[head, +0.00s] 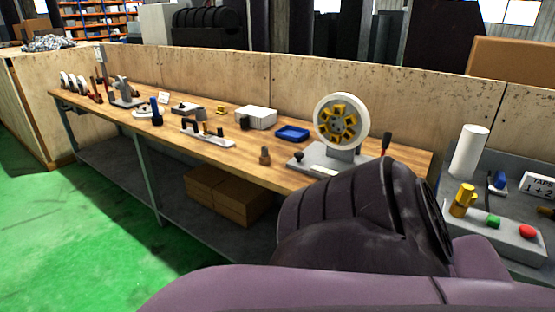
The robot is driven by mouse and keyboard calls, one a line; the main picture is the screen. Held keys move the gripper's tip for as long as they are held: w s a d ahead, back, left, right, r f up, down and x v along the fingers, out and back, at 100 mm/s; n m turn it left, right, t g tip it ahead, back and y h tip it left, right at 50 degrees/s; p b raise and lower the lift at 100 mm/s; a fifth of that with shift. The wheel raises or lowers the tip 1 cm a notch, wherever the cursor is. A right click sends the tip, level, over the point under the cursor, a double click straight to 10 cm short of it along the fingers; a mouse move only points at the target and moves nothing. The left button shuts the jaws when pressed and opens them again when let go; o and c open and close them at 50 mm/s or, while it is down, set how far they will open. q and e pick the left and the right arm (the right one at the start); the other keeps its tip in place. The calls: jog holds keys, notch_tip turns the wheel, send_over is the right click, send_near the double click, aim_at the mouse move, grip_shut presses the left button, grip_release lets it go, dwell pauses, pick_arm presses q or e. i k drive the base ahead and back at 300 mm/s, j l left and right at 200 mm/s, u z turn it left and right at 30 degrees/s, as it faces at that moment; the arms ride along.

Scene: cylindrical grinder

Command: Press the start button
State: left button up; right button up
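A green button (493,221) sits on a light grey control box (508,238) at the right edge of the head view. A red button (527,231) sits to its right on the same box. No lettering is readable on either button. Neither of my grippers shows. A large dark arm link of mine fills the lower middle and stands just left of the control box, hiding part of the bench and of the machine's near side.
A brass-coloured part (463,200) stands beside the green button, with a white cylinder (469,151) behind. A wooden bench (240,160) runs left with a wheel on a stand (341,125), a blue tray (292,133) and small tools. Green floor (60,230) is clear at left.

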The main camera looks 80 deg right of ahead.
aim_at(494, 221)
jog(key=z, duration=4.05)
jog(key=k, duration=0.05)
